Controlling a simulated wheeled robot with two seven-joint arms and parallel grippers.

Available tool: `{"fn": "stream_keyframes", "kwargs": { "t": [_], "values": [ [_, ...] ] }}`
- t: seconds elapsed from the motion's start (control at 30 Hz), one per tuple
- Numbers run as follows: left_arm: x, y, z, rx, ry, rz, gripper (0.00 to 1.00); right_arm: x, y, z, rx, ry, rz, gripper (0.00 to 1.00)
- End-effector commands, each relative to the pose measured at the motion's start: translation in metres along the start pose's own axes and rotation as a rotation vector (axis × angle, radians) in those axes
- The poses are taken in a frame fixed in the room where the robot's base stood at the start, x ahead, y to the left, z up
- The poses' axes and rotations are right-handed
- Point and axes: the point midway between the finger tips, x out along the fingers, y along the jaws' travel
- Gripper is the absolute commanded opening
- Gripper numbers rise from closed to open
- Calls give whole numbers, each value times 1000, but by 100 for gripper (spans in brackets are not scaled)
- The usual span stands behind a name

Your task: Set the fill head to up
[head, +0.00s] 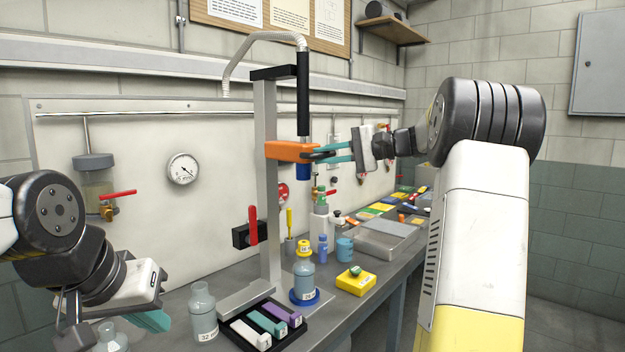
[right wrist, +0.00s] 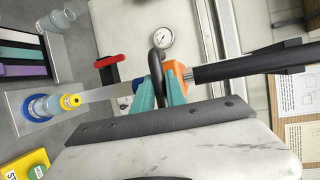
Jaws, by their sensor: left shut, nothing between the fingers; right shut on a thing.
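The fill head is an orange block (head: 287,151) on an upright metal column (head: 268,200), well above the bench in the head view. A black rod (head: 303,95) rises from it and a blue nozzle (head: 303,174) points down. My right gripper (head: 328,153) is shut on the fill head's black handle; in the right wrist view its teal fingers (right wrist: 160,98) close around the dark handle loop (right wrist: 157,62), beside the orange block (right wrist: 178,78). My left gripper (head: 150,321) is shut and empty, low at the left, away from the fill head.
A bottle (head: 303,284) stands on a blue disc below the nozzle. A black tray (head: 283,341) with coloured blocks and another bottle (head: 203,318) are near the front. A yellow block (head: 355,282) lies to the right. A red lever (head: 253,225) is left of the column.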

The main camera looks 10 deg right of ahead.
Motion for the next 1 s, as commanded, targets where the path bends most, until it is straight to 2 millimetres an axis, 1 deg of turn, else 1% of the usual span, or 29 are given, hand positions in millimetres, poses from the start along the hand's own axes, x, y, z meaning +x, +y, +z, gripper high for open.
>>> {"fn": "stream_keyframes", "kwargs": {
  "t": [0.03, 0.1, 0.2, 0.57, 0.6, 0.67, 0.7, 1.0],
  "values": [
    [0, 0, 0, 0, 0, 0, 0, -2, -7, 1, -3, 0, -1, 0],
    [0, 0, 0, 0, 0, 0, 0, -3, -13, 1, -3, 0, -1, 0],
    [0, 0, 0, 0, 0, 0, 0, -3, -17, 2, 0, -1, 0, 0],
    [0, 0, 0, 0, 0, 0, 0, -4, -22, 2, -4, 2, -6, 0],
    [0, 0, 0, 0, 0, 0, 0, -4, -22, 2, -5, 2, -6, 24],
    [0, 0, 0, 0, 0, 0, 0, -4, -22, 2, -5, 2, -6, 36],
    [0, 0, 0, 0, 0, 0, 0, -4, -21, 2, -4, 2, -5, 38],
    [0, 0, 0, 0, 0, 0, 0, -5, -18, 1, -1, 1, -1, 38]
  ]
}}
